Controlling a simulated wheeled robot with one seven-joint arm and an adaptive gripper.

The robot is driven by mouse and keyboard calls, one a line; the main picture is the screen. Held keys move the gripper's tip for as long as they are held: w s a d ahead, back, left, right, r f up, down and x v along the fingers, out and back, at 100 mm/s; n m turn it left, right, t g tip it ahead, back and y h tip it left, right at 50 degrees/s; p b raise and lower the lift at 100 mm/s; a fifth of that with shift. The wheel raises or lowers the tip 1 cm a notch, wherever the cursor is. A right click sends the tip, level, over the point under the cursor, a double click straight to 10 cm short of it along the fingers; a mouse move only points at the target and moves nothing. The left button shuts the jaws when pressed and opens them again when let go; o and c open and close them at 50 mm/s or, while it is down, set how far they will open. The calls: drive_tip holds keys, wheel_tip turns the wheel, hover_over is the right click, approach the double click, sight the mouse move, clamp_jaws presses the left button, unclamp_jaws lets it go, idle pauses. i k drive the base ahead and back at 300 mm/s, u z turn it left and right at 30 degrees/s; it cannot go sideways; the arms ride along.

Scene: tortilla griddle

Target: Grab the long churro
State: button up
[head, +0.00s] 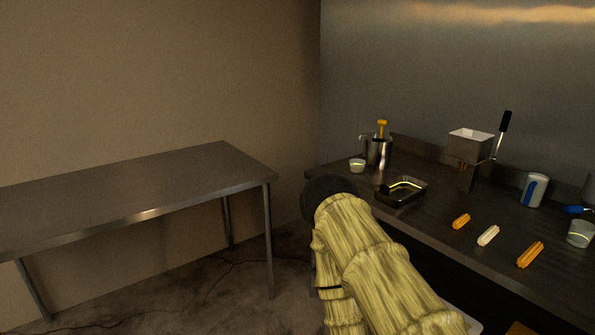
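Three ridged churros lie apart in a slanting row on the dark counter at the right of the head view. The nearest, an orange-brown one (530,255), looks the longest. A pale churro (488,235) lies in the middle, and a shorter orange one (461,221) lies farthest back. My arm, with a bamboo-like surface, rises from the bottom centre to a dark rounded joint, left of the churros. I cannot make out my gripper; it is hidden or out of frame.
The counter (428,226) also bears a dark tray (408,203), a metal pot (377,153), a small cup (357,166), a box-topped dispenser (470,146), a blue-white can (534,190) and a clear cup (580,234). A bare steel table (130,190) stands left.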

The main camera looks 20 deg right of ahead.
sight(526, 258)
drive_tip(key=z, duration=0.95)
drive_tip(key=i, duration=0.85)
drive_tip(key=z, duration=0.8)
